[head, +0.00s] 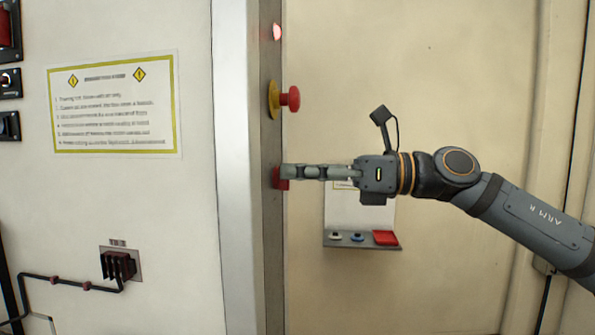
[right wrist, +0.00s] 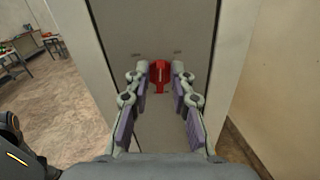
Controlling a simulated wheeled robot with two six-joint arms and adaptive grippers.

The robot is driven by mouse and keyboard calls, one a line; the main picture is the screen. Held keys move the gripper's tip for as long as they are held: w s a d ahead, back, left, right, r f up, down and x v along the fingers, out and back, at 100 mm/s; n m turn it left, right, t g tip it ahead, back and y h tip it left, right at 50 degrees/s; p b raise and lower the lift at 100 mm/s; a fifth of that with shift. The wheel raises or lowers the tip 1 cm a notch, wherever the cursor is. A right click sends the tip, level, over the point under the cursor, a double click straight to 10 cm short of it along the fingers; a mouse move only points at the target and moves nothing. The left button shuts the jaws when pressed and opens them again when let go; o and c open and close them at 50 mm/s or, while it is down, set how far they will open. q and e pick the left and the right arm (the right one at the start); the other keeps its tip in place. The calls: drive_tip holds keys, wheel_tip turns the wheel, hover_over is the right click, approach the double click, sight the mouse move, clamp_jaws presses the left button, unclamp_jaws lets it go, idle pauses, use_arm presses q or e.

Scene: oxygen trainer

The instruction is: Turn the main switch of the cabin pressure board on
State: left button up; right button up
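A red switch (head: 279,178) sits on the narrow side face of the tall grey cabinet (head: 270,235), low in a column with a lamp and a mushroom button. In the right wrist view the switch (right wrist: 159,76) is a red handle pointing straight down. My right gripper (head: 288,172) reaches it from the right, level with it. Its fingers (right wrist: 159,74) stand apart, one on each side of the switch, with their tips close to it. I cannot tell whether they touch it. The fingertips partly cover the switch in the head view. My left gripper is not in view.
A red mushroom button on a yellow base (head: 285,98) sticks out just above my fingers, and a lit red lamp (head: 277,32) is higher up. A shelf (head: 365,245) with small buttons and a red block is below right. A notice (head: 113,105) is on the left panel.

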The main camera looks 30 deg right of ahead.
drive_tip(key=shift+a, duration=0.1)
clamp_jaws()
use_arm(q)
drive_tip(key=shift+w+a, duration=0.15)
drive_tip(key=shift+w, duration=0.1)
use_arm(e)
drive_tip(key=shift+w+m, duration=0.1)
drive_tip(key=shift+m, duration=0.2)
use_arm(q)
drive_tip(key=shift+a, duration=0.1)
use_arm(e)
drive_tip(key=shift+w+d+f+m, duration=0.1)
drive_tip(key=shift+d+m, duration=0.05)
drive_tip(key=shift+m, duration=1.6)
drive_tip(key=shift+w+d+f+m, duration=0.1)
drive_tip(key=shift+m, duration=1.65)
drive_tip(key=shift+o, duration=1.8)
unclamp_jaws()
